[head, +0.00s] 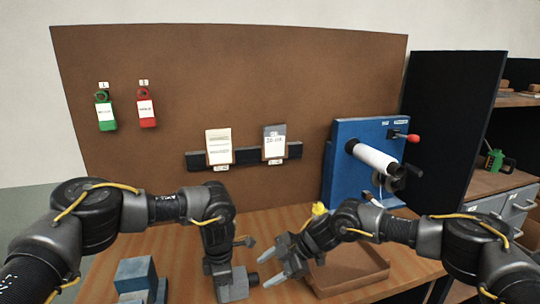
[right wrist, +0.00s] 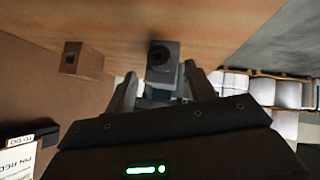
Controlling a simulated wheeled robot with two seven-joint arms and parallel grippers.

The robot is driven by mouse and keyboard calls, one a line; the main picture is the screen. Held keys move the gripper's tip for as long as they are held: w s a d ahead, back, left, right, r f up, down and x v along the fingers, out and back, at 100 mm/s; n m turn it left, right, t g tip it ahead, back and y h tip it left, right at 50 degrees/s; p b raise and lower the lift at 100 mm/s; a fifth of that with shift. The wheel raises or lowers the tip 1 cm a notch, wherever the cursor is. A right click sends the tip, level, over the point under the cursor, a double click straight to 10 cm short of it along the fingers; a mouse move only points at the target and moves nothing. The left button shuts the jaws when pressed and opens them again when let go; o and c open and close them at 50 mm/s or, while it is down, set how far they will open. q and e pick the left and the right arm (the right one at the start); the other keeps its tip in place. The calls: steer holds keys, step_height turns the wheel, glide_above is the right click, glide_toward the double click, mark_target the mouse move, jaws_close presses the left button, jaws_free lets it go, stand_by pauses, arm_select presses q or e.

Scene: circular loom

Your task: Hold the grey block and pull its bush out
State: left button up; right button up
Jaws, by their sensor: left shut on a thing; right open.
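My left gripper (head: 232,284) points down over the front of the table and is shut on a grey block, mostly hidden by the jaws in the head view. My right gripper (head: 280,264) is open just to its right, its pale fingers reaching toward it. In the right wrist view a grey block (right wrist: 158,78) with a dark round bush or opening (right wrist: 160,56) in its face shows ahead of and between the two open fingers. I cannot tell how far the bush sits in the block, or whether a finger touches it.
Blue-grey blocks (head: 136,272) stand on the table at front left. A shallow brown tray (head: 345,284) lies right of my right gripper. A blue machine (head: 346,140) with a white roll stands behind it. A brown board (head: 230,80) with tags and cards closes off the back.

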mark_target(249, 280)
steer(key=shift+x, duration=2.1)
jaws_close()
